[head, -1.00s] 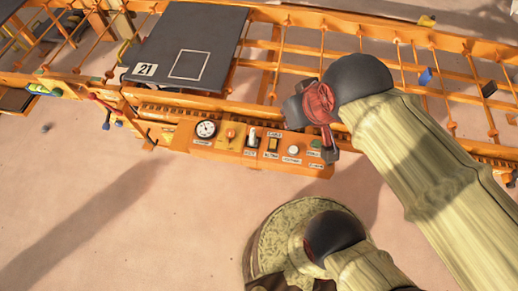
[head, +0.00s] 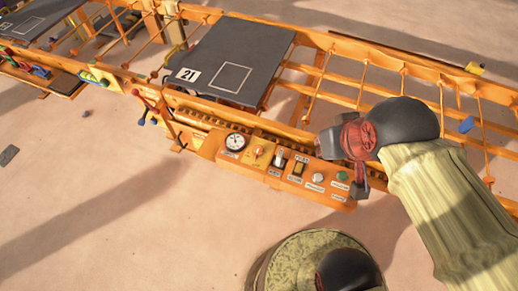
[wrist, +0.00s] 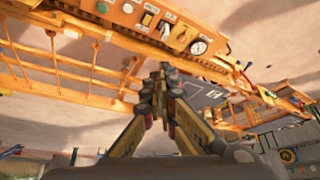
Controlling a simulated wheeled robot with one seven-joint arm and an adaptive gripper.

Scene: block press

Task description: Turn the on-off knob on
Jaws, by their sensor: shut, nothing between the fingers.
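An orange control panel (head: 262,172) runs along the front of the orange frame. From left to right it carries a round gauge (head: 235,142), an orange knob (head: 259,152), a small lever switch (head: 279,160), a yellow rocker (head: 297,167), a white button (head: 318,177) and a green button (head: 342,175). The labels are too small to read, so which control is the on-off knob is unclear.
A dark plate marked 21 (head: 228,62) lies on the frame behind the panel. Open orange rails (head: 340,85) run behind my gripper. A red-tipped lever (head: 137,93) stands left of the panel. The sandy floor in front is mostly clear.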

